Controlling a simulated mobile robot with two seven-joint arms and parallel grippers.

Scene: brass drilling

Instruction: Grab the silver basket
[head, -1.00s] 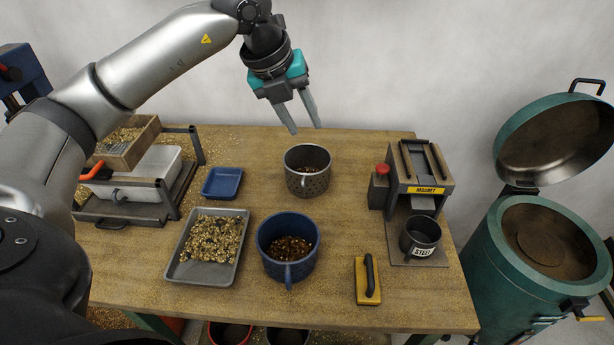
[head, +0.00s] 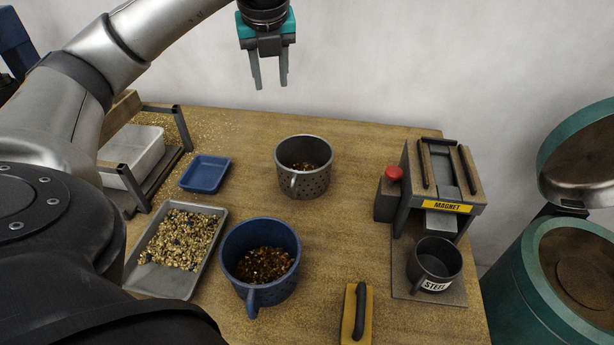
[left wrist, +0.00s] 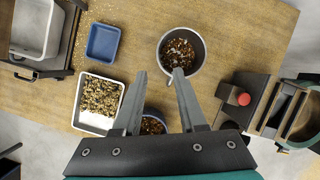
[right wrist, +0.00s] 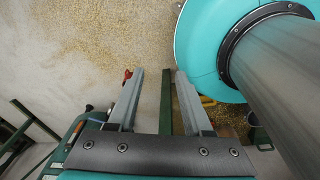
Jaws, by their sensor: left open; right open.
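The silver basket (head: 310,183) is a grey perforated metal pot with a handle on its near side. It stands upright at the back middle of the table and holds some dark and brassy chips. In the left wrist view the basket (left wrist: 201,58) lies just beyond the fingertips, with its handle pointing between them. My left gripper (head: 271,84) is open and empty, above and behind the basket in the head view, apart from it. My right gripper (right wrist: 158,75) is open and empty over the floor in its wrist view; it is not in the head view.
A blue pot (head: 235,243) of chips stands in front of the basket. A grey tray (head: 208,264) of chips and a small blue tray (head: 206,175) are to the left. The magnet machine (head: 463,188), steel cup (head: 447,250) and yellow-based brush (head: 351,330) are to the right.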

